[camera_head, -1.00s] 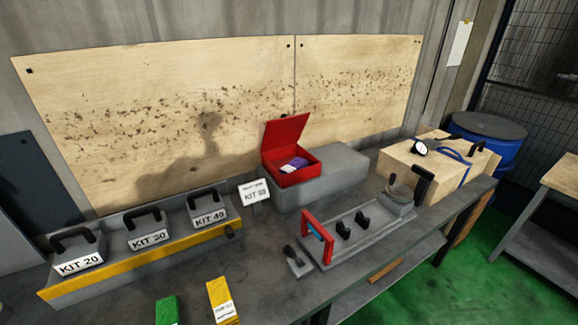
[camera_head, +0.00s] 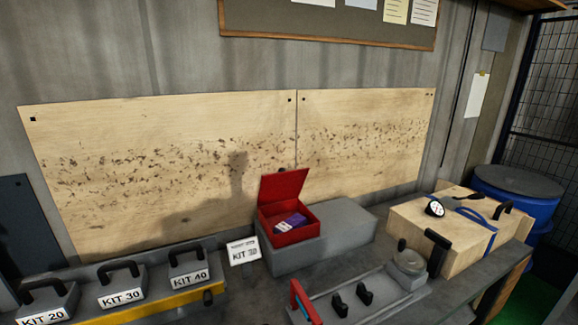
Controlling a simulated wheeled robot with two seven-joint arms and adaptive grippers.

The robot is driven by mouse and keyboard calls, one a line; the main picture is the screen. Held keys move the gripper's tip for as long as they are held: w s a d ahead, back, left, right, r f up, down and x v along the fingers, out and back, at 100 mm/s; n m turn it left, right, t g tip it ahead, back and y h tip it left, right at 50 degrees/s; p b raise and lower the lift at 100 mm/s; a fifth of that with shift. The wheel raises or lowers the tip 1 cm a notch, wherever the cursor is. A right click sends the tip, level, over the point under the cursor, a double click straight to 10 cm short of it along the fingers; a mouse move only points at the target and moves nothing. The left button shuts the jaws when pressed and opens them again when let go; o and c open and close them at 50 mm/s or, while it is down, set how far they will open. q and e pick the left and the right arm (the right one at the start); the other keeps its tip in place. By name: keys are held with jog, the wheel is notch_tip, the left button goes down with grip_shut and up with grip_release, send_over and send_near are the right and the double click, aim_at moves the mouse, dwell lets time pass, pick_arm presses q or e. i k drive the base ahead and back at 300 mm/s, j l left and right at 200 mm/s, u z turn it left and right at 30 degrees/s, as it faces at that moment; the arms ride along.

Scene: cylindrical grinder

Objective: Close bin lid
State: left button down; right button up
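The red bin (camera_head: 285,237) sits on a grey block in the middle of the view. Its red lid (camera_head: 284,185) stands open, raised at the back of the bin and tilted up toward the wooden wall panel. A dark purple packet with a pale label (camera_head: 291,222) lies inside the bin. Neither of my grippers shows in this view.
The grey block (camera_head: 345,224) extends right of the bin. A KIT card (camera_head: 243,251) stands to its left. Several kit weights with handles, including KIT 40 (camera_head: 188,273), stand in a tray at left. A grey fixture (camera_head: 375,291) lies in front, a wooden case (camera_head: 460,240) at right.

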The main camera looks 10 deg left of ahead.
aim_at(284, 185)
jog(key=i+l+z, duration=0.1)
jog(key=i+l, duration=0.25)
jog(key=l, duration=0.2)
jog(key=i+l+z, duration=0.1)
jog(key=i+l, duration=0.25)
jog(key=l, duration=0.15)
